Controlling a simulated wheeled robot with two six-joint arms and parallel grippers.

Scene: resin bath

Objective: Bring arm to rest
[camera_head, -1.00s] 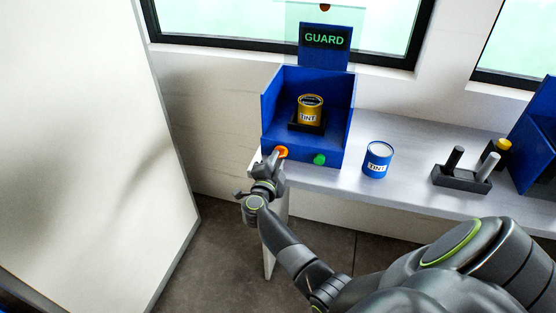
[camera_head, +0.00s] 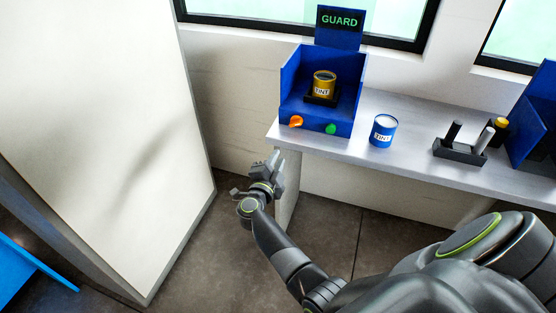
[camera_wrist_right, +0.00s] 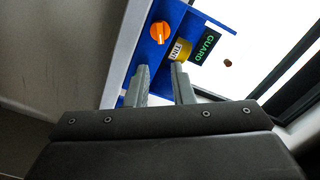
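My right gripper (camera_head: 275,170) is in front of and below the left end of the bench, apart from it and empty. The right wrist view shows its two fingers (camera_wrist_right: 164,82) parted with nothing between them. Beyond them is the blue guard box (camera_head: 345,125), with an orange knob (camera_head: 296,121) and a green button (camera_head: 331,129) on its front. The orange knob also shows in the right wrist view (camera_wrist_right: 160,33). A gold TINT can (camera_head: 324,86) stands upright inside the box on a dark base. My left gripper is not in view.
The bench (camera_head: 415,168) carries a blue TINT can (camera_head: 383,131) and a black holder (camera_head: 459,152) with two upright rods. Another blue box (camera_head: 532,120) stands at the right. A large white panel (camera_head: 95,130) rises at the left. Open floor (camera_head: 330,235) lies in front.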

